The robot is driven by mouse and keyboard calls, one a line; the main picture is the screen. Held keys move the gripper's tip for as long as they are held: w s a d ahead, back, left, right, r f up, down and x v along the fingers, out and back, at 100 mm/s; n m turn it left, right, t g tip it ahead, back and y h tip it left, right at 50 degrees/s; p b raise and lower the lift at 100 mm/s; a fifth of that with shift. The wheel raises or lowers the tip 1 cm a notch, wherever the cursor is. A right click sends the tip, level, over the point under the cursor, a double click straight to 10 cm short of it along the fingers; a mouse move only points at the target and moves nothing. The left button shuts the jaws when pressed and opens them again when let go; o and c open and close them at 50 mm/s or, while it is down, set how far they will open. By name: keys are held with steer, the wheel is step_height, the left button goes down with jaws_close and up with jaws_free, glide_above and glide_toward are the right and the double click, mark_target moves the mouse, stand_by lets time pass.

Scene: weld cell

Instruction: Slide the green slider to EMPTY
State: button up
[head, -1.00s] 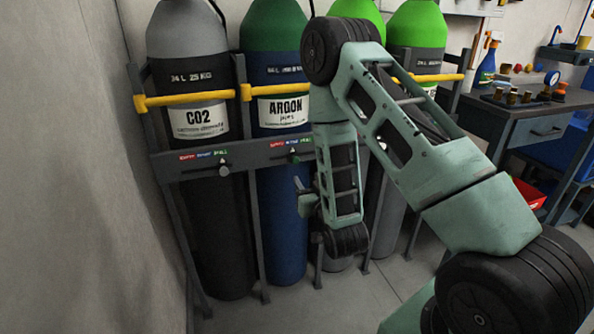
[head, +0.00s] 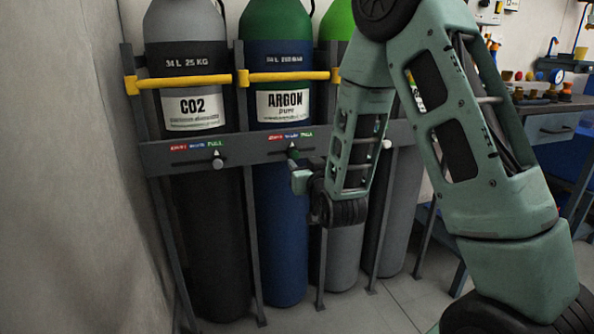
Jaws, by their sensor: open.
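The small print is hard to read. My gripper (head: 296,168) is open, directly below and in front of the slider, and partly overlaps it in the picture. I cannot tell whether its fingers touch the slider.
Yellow bars (head: 180,83) cross in front of the cylinders. My arm hides part of the cylinders on the right. A workbench (head: 545,108) stands at the right; a wall closes the left.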

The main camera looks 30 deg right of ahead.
mark_target(296, 155)
steer(key=x, duration=0.6)
steer(key=shift+s, duration=0.1)
steer(key=shift+c, duration=0.3)
